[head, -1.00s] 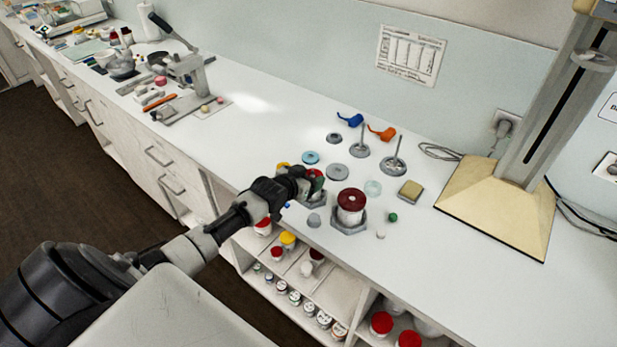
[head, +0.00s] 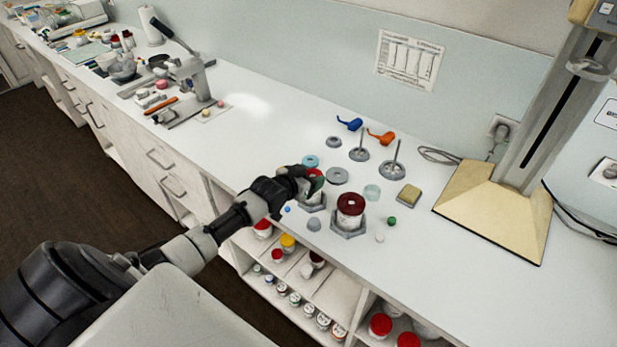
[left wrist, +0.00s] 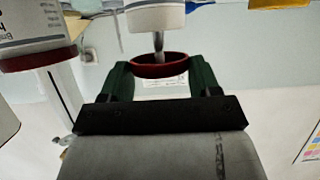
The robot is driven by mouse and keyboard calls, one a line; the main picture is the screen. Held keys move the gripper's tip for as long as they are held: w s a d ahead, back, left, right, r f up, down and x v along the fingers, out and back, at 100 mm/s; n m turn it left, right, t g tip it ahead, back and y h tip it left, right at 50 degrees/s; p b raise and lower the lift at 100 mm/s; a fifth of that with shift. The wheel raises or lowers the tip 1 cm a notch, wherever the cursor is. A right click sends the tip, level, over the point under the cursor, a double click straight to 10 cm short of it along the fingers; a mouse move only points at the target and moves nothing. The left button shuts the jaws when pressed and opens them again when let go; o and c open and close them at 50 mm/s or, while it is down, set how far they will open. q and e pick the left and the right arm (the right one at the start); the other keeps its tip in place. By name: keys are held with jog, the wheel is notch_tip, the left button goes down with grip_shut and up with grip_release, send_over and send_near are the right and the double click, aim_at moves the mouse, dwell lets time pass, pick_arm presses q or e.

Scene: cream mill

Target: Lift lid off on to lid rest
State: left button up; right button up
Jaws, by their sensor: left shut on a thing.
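My left gripper (head: 312,181) is above the left jar, near the front edge of the counter. In the left wrist view its green fingers (left wrist: 161,80) are shut on a dark red lid (left wrist: 160,68). A white jar (left wrist: 155,17) shows beyond the lid, with a gap and a grey stem between them. In the head view the gripper mostly hides this jar (head: 315,198), which stands in a grey hexagonal holder. A second white jar (head: 350,218) with a dark red lid (head: 351,203) stands to its right. I cannot tell which disc is the lid rest. My right gripper is not in view.
A grey ring (head: 337,176), a pale blue ring (head: 311,160) and a clear pale disc (head: 372,192) lie behind the jars. Two grey stands with upright rods (head: 392,169) are farther back. A sponge (head: 408,196) lies right. A beige-based column stand (head: 493,210) bounds the right side.

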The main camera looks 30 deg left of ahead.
pick_arm(q)
jog(key=shift+r+p, duration=1)
jog(key=shift+r, duration=0.25)
jog(key=shift+s, duration=0.15)
jog(key=s+p, duration=0.2)
jog(key=s, duration=0.4)
jog(key=shift+s+a+p, duration=0.25)
jog(key=shift+s+p, duration=0.05)
jog(key=shift+s, duration=0.05)
